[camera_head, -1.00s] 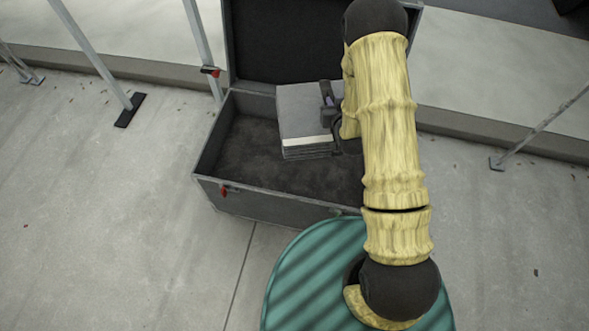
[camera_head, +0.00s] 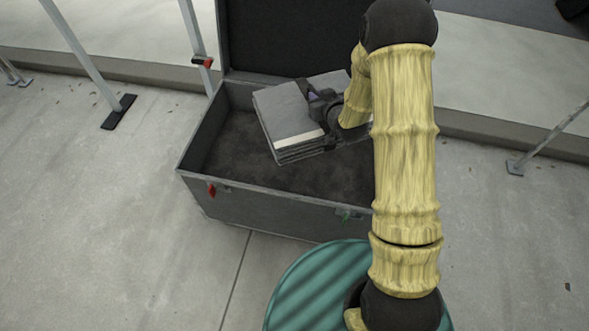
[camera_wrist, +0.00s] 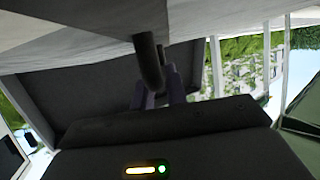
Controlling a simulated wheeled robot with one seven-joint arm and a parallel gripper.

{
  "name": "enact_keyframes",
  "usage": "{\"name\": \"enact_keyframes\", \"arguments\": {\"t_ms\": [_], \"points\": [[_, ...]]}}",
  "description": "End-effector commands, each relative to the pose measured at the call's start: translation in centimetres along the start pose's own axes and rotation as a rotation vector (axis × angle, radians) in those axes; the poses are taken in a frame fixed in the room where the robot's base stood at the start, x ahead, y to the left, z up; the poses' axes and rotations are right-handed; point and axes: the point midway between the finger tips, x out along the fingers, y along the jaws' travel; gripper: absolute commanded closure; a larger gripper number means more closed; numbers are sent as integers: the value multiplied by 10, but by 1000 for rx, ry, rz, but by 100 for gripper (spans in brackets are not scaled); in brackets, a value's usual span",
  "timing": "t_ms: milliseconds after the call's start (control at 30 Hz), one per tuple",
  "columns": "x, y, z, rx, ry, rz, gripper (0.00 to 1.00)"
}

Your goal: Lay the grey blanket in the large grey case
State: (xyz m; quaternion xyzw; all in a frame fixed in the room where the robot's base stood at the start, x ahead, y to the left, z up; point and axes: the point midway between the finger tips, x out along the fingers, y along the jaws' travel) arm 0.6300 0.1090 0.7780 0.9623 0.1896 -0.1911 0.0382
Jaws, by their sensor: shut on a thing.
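The grey blanket (camera_head: 290,113) is a folded stack with a pale stripe near its front edge. It is tilted in the head view and fills the top of the wrist view (camera_wrist: 75,45). My gripper (camera_head: 322,108) is shut on the blanket at its right part. The large grey case (camera_head: 262,206) stands open on the floor, its dark lid (camera_head: 270,35) raised at the back. The blanket is over the case opening, towards the back right. I cannot tell whether it touches the case. My arm hides the case's right end.
A green striped round surface (camera_head: 315,285) lies in front of the case. Metal stand legs (camera_head: 90,60) rise at the left, and another leg (camera_head: 545,135) is at the right. A low kerb runs behind. The concrete floor (camera_head: 100,220) at the left is clear.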

Motion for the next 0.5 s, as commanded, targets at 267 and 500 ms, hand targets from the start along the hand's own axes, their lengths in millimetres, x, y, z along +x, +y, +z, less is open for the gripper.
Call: {"name": "enact_keyframes", "arguments": {"t_ms": [267, 500], "points": [[27, -6, 30, -22, 8, -52, 100], [45, -11, 49, -41, 8, -96, 100]]}}
